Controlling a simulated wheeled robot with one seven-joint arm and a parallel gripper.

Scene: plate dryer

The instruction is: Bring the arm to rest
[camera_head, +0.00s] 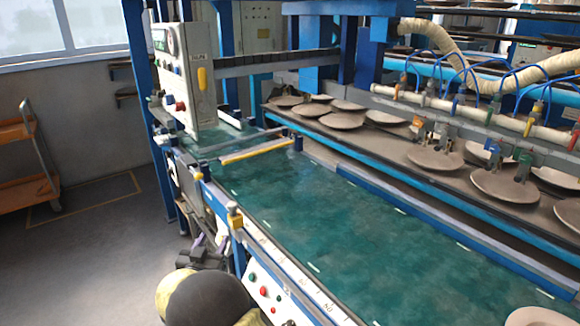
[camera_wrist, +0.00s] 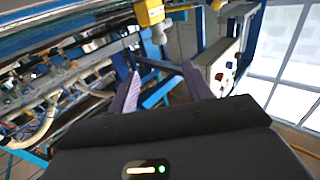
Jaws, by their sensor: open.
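My gripper (camera_head: 210,241) is low in the head view, just left of the near edge of the green belt (camera_head: 330,225). My dark arm covers part of the machine's side below it. In the wrist view my gripper (camera_wrist: 161,70) shows two purple fingers spread wide apart. It is open, with nothing between the fingers. It appears apart from the machine frame, but the exact gap is hard to tell.
A control box (camera_head: 186,75) stands at the belt's far left end. A yellow-topped post (camera_head: 235,219) is close to my gripper. Plates (camera_head: 341,121) lie on the rack behind. An orange trolley (camera_head: 25,165) stands left, with clear floor (camera_head: 110,245) between.

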